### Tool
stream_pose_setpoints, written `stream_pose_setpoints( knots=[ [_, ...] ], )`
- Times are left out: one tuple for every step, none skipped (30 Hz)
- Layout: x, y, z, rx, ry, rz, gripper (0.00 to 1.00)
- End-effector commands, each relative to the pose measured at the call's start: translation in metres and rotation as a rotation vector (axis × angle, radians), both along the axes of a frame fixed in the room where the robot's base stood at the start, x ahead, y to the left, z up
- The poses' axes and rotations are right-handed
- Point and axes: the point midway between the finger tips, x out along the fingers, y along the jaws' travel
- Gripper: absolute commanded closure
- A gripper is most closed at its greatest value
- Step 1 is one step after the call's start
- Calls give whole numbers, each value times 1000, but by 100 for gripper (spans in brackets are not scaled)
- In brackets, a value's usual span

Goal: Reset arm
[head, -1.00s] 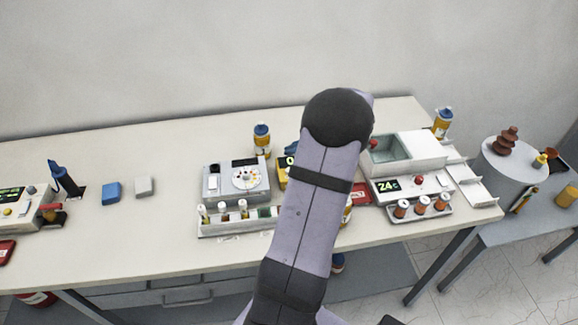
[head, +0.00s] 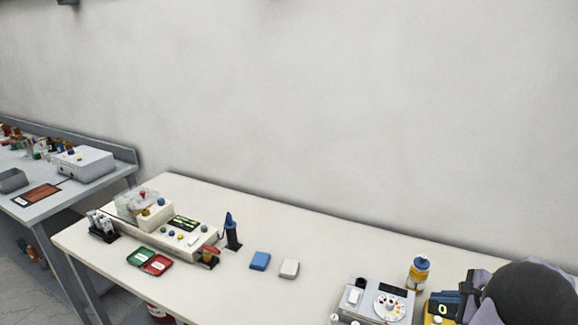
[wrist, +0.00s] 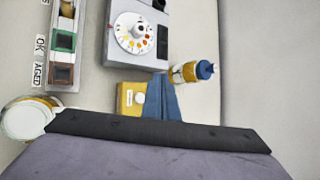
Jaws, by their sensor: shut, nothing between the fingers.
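My arm shows at the lower right of the head view as a black rounded joint with grey-purple link parts. The meter also shows in the head view (head: 438,308), partly hidden by my arm.
A grey dial device (head: 383,300) and a blue-capped bottle (head: 418,273) stand beside my arm. Blue (head: 260,261) and white (head: 289,268) blocks lie mid-bench. A control unit (head: 172,232) with red (head: 157,265) and green (head: 141,257) trays is farther left. Bare bench (head: 330,248) lies between.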

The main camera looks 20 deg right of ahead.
Motion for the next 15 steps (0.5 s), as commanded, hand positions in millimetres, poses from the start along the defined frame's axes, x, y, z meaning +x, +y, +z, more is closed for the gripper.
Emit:
stream_pose_setpoints(
  knots=[
    [11, 18, 5, -12, 19, 61, 100],
    [17, 30, 6, -21, 32, 100, 100],
    [24, 49, 8, -36, 54, 163, 100],
    [30, 64, 10, -50, 71, 217, 100],
    [36, 81, 12, -63, 91, 276, 100],
    [42, 105, 14, -86, 117, 360, 100],
    [46, 125, 16, -107, 138, 430, 100],
    [48, 145, 18, -129, 159, 504, 100],
    [50, 172, 20, -159, 188, 605, 100],
    [49, 191, 22, -185, 207, 680, 100],
    [48, 210, 24, -210, 226, 755, 100],
    [45, 234, 26, -245, 248, 856, 100],
    [42, 251, 28, -274, 264, 932, 100],
    [38, 267, 30, -303, 280, 1006, 100],
    [31, 288, 32, -342, 298, 1107, 100]
  ],
)
